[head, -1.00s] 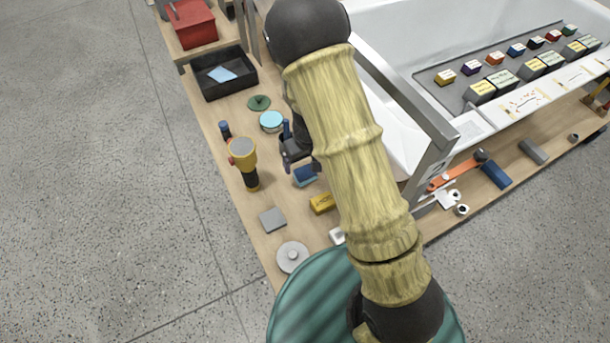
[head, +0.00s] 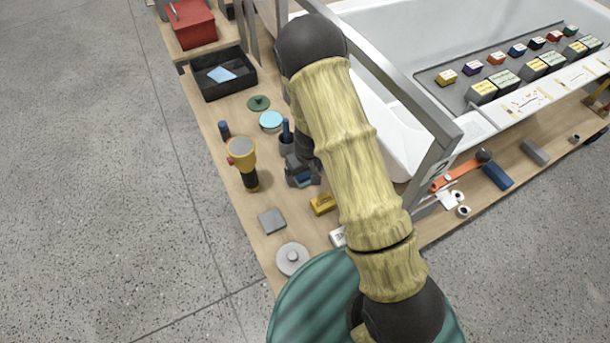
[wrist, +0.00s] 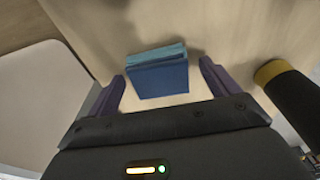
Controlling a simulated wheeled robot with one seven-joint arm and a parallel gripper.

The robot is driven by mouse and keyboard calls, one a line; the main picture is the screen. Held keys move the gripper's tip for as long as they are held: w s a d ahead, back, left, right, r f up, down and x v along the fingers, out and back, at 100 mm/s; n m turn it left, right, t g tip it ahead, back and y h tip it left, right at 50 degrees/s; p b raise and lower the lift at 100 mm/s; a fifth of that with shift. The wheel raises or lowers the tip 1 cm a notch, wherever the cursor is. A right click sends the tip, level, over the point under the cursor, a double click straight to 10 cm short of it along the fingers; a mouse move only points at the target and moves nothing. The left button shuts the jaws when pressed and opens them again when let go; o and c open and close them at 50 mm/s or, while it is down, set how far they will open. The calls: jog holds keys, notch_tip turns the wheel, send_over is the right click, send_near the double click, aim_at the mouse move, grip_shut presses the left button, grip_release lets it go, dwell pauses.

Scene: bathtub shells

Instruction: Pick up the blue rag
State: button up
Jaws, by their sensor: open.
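The blue rag (wrist: 160,76) is a folded blue block with a lighter blue back layer, lying on the wooden bench. In the wrist view it sits between and slightly beyond the two purple fingers of my gripper (wrist: 162,88). The fingers stand apart, one on each side of it, and are not closed on it. In the head view my gripper (head: 302,179) is over the rag (head: 305,181), hiding most of it.
A yellow-and-black flashlight (head: 243,160) stands left of my gripper. A yellow block (head: 322,204), grey square (head: 272,221) and grey disc (head: 292,258) lie nearer. The bathtub frame (head: 432,160) rises on the right.

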dwell(0.5)
jog(key=c, duration=1.2)
jog(key=shift+o, duration=0.2)
notch_tip(320, 180, up, 10)
jog(key=shift+f+p, duration=0.1)
jog(key=shift+p, duration=1.05)
jog(key=o, duration=0.4)
jog(key=shift+c, duration=1.1)
